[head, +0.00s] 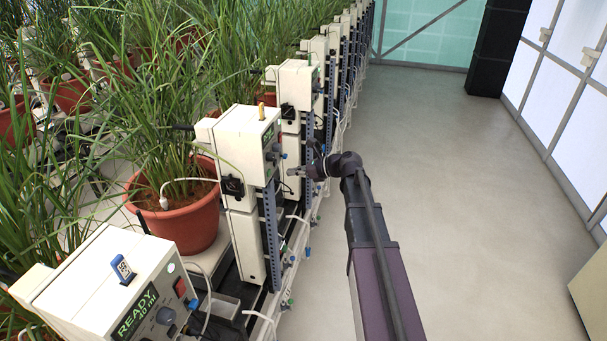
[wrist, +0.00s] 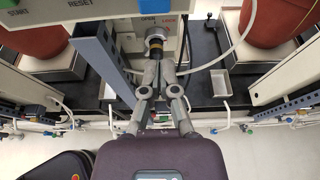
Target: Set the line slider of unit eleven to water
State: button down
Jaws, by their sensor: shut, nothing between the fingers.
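My gripper (head: 297,171) is at the end of my arm, beside the front of one white unit in the row. I cannot make out the line slider or a unit number, so I cannot tell which unit is eleven.
A near unit (head: 85,290) has a display reading READY 40 ml. Another unit (head: 236,133) and potted grasses, one in a terracotta pot (head: 185,225), line the left. Perforated posts (head: 271,235) and hoses stand along the row's front. The floor (head: 450,150) on the right is clear.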

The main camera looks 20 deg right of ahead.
jog(key=shift+w+a+r+p, duration=0.1)
jog(key=shift+a+r+p, duration=0.1)
jog(key=shift+r+p, duration=0.8)
jog(key=shift+w+a+r+p, duration=0.1)
jog(key=shift+a+r+p, duration=0.05)
jog(key=shift+r+p, duration=0.8)
notch_tip(320, 180, up, 2)
jog(key=shift+r+p, duration=0.1)
jog(key=shift+p, duration=1.1)
jog(key=shift+f, duration=0.25)
notch_tip(320, 180, down, 4)
jog(key=b, duration=0.5)
jog(key=p+v, duration=0.4)
jog(key=v, duration=0.6)
jog(key=shift+r, duration=0.2)
